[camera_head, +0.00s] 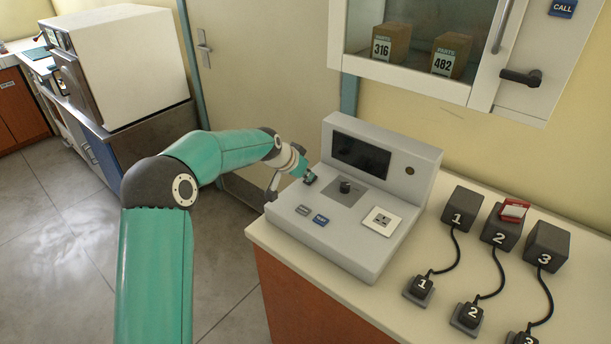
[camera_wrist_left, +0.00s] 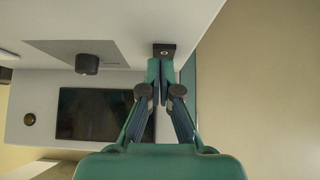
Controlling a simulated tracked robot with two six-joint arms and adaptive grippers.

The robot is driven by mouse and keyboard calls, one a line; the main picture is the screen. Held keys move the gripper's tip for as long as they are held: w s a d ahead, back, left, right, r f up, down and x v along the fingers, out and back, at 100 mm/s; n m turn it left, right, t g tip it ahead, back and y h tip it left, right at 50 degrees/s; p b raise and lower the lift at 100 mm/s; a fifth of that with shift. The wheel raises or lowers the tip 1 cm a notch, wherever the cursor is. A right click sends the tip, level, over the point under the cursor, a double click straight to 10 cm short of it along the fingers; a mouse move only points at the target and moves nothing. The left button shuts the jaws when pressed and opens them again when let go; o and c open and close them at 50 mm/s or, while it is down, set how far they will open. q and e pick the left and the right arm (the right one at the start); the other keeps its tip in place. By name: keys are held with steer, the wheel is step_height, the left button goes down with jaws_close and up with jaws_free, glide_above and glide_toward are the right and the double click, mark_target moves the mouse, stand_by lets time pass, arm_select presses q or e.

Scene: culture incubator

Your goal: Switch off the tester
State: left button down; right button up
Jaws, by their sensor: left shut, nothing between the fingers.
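The tester (camera_head: 330,235) is a light grey box on the counter with a dark screen (camera_head: 361,156), a black knob (camera_head: 346,186), small buttons (camera_head: 312,214) and a socket (camera_head: 382,221). My left gripper (camera_head: 309,178) is shut and empty at the tester's left edge. In the left wrist view, the shut fingertips (camera_wrist_left: 161,62) are at a small black switch (camera_wrist_left: 164,50) near the panel's edge; I cannot tell whether they touch it. The knob (camera_wrist_left: 87,63) and the dark screen (camera_wrist_left: 105,114) also show in that view. My right gripper is not in view.
Black boxes numbered 1, 2 and 3 (camera_head: 458,208) with cabled plugs (camera_head: 420,289) stand right of the tester. A red item (camera_head: 514,209) lies on box 2. A wall cabinet (camera_head: 400,75) hangs above. Open floor (camera_head: 60,230) lies left of the counter (camera_head: 275,245).

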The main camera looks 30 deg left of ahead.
arm_select(q)
steer(key=shift+r, duration=0.5)
steer(key=shift+r, duration=0.1)
steer(key=shift+r+p, duration=0.3)
steer(key=shift+p, duration=0.1)
steer(key=r, duration=0.2)
steer(key=r+p, duration=0.1)
steer(key=shift+s+r+p, duration=0.3)
steer(key=shift+s+r, duration=0.05)
steer(key=shift+s, duration=0.05)
steer(key=s+r+b, duration=0.3)
steer(key=s+r, duration=0.2)
steer(key=s, duration=0.2)
steer(key=shift+s+a+r, duration=0.2)
steer(key=shift+s+a, duration=0.05)
steer(key=shift+a, duration=0.2)
